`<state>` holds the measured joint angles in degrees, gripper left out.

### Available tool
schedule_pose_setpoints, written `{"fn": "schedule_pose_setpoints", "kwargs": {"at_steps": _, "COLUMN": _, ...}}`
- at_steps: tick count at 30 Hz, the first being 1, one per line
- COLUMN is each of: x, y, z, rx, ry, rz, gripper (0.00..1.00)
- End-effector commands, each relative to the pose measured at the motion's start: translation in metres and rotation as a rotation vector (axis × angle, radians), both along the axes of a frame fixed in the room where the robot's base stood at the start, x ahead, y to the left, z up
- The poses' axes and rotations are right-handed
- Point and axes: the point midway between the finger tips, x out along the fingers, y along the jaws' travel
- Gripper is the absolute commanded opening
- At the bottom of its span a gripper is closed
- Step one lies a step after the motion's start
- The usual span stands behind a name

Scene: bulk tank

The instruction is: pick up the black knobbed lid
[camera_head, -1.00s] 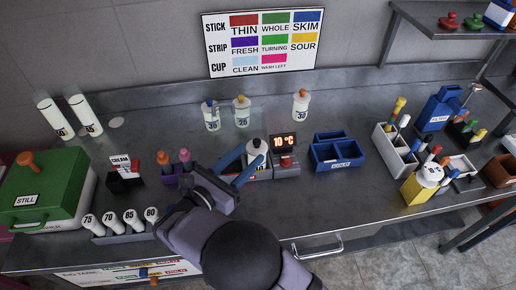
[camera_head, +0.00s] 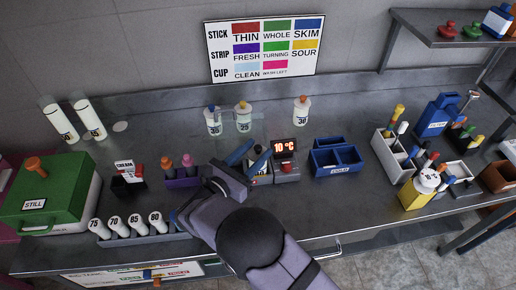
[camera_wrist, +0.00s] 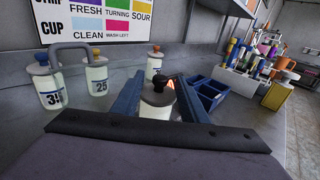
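The black knobbed lid (camera_wrist: 160,82) sits on a white jar (camera_wrist: 157,113) in the wrist view, centred between my fingers. My gripper (camera_wrist: 159,88) is open, with one blue finger on each side of the jar top. I cannot tell whether either finger touches it. In the head view my gripper (camera_head: 260,149) reaches over the jar, beside the red temperature display. Only a little of the black knob (camera_head: 258,149) shows there. The rest of the jar is mostly hidden by my fingers.
The red "10 °C" display unit (camera_head: 286,160) stands close right of the jar, with a blue divided bin (camera_head: 335,158) beyond. A purple holder (camera_head: 183,178) with orange and pink tops is at left. White bottles (camera_head: 243,118) stand behind, with bare counter between.

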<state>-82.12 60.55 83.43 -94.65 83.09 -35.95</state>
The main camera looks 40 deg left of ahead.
Motion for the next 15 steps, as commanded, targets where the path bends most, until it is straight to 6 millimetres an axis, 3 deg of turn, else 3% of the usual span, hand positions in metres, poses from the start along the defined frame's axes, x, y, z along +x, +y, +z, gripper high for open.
{"fn": "schedule_pose_setpoints", "kwargs": {"at_steps": 4, "x": 0.013, "y": -0.0001, "z": 0.0002, "rx": 0.0, "ry": 0.0, "rz": 0.0, "gripper": 0.4}}
{"fn": "schedule_pose_setpoints", "kwargs": {"at_steps": 12, "x": 0.0152, "y": 0.0003, "z": -0.0012, "rx": 0.001, "ry": 0.0, "rz": 0.001, "gripper": 0.4}}
{"fn": "schedule_pose_setpoints", "kwargs": {"at_steps": 13, "x": 0.0151, "y": 0.0003, "z": -0.0012, "rx": 0.0, "ry": 0.0, "rz": 0.001, "gripper": 0.37}}
{"fn": "schedule_pose_setpoints", "kwargs": {"at_steps": 15, "x": 0.0151, "y": 0.0003, "z": -0.0012, "rx": 0.0, "ry": 0.0, "rz": 0.001, "gripper": 0.21}}
